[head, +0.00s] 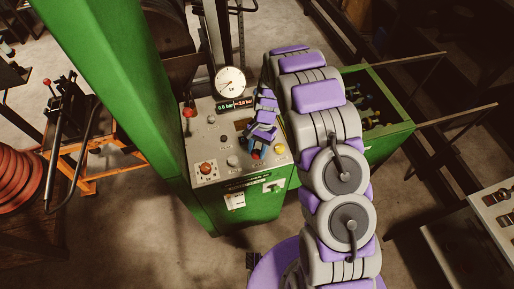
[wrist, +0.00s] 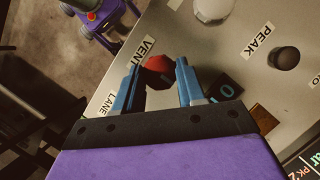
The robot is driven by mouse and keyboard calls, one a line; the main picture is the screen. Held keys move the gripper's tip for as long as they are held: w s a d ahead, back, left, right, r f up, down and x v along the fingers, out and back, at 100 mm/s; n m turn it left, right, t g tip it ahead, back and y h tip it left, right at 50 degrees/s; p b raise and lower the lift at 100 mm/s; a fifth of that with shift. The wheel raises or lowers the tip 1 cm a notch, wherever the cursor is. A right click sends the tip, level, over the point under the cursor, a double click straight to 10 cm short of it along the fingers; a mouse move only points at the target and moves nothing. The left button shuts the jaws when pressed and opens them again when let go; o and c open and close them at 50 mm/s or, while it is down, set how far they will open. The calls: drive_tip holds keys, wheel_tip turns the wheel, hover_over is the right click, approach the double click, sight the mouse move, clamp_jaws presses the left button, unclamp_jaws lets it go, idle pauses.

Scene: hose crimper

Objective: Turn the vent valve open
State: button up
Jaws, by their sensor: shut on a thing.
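The vent valve is a small red knob (wrist: 158,71) on the pale panel, beside a label (wrist: 144,50) that reads VENT. My gripper (wrist: 160,78) has its two blue fingers on either side of the knob and is shut on it. The fingers hide parts of the knob's sides. In the head view my gripper (head: 259,143) reaches down onto the front right of the panel, and the red knob (head: 256,156) shows just below its fingers. How far the knob is turned cannot be told.
The control panel (head: 214,143) on the green machine carries a round gauge (head: 230,82), a small display (head: 234,104), a red knob (head: 189,111) and an orange-red button (head: 206,168). In the wrist view a dark knob (wrist: 285,58) and a white knob (wrist: 213,8) stand nearby.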

idle(0.4)
drive_tip(key=o, duration=1)
drive_tip(key=shift+a, duration=0.15)
drive_tip(key=shift+o, duration=0.2)
drive_tip(key=v, duration=1.7)
drive_tip(key=shift+r, duration=0.15)
